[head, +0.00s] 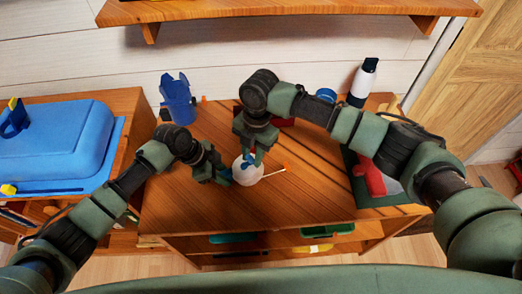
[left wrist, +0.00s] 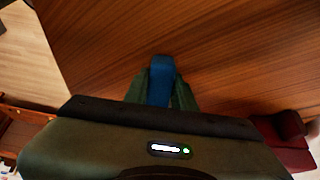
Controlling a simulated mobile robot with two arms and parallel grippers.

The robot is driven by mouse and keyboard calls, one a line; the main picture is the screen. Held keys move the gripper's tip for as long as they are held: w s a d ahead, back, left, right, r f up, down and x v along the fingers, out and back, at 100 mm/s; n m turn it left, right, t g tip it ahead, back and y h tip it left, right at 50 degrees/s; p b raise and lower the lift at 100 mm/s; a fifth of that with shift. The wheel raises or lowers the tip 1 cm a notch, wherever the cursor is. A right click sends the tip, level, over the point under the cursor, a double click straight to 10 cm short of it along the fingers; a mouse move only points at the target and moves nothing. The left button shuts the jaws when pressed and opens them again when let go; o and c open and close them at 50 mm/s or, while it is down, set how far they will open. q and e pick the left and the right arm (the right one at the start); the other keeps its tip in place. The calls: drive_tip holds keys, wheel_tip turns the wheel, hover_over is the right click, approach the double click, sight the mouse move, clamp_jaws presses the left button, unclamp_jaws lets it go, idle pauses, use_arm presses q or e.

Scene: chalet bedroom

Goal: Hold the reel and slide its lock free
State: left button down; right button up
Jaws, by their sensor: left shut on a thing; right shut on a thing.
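The reel (head: 246,174) is a small white rounded body on the wooden table, with a thin pale stick with an orange tip pointing right from it. A blue piece, apparently the lock, shows at its top. My left gripper (head: 228,178) comes from the left and is shut on a blue part at the reel's left side; in the left wrist view this blue part (left wrist: 161,80) sits between the green fingers. My right gripper (head: 252,157) reaches down from above and is shut on the blue piece at the top. The fingers hide much of both grips.
A blue cup-like holder (head: 178,103) stands behind left, and a white bottle with a dark cap (head: 358,88) behind right. A red object (head: 369,178) lies on a dark green board at right. A big blue case (head: 60,145) is at left. A wooden shelf (head: 280,11) hangs above.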

drive_tip(key=shift+w+a+f, duration=0.15)
drive_tip(key=shift+a, duration=0.25)
drive_tip(key=shift+w+a+f, duration=0.1)
drive_tip(key=shift+a, duration=0.3)
